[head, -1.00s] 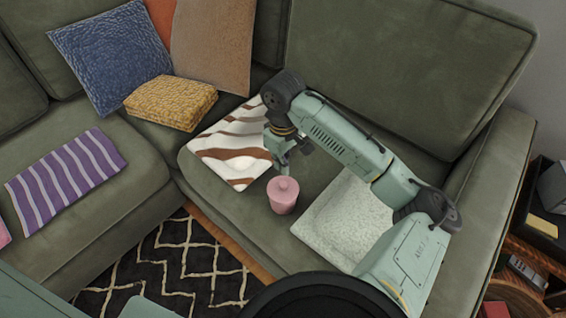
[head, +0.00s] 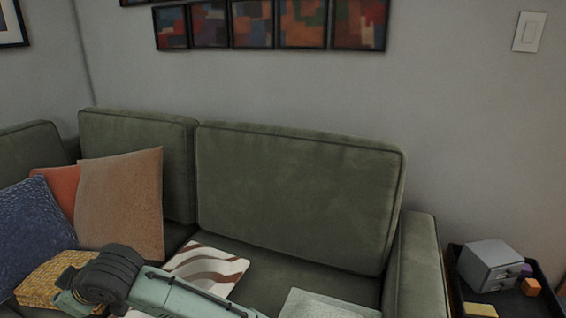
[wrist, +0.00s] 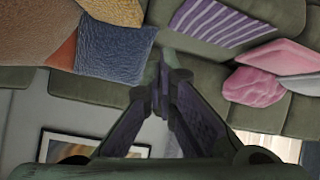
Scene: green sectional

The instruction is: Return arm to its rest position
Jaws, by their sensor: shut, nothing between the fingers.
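My arm (head: 165,290) reaches in from the bottom of the head view, in front of the sofa, with its dark joint (head: 105,274) at the lower left. My gripper (wrist: 165,68) shows in the wrist view with its two fingers meeting at the tips. It is shut and empty, and nothing touches the fingertips. In the head view the fingers are not clearly visible. The wrist view looks across the sofa with the picture turned over.
Pink cushions (wrist: 255,86) show in the wrist view.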

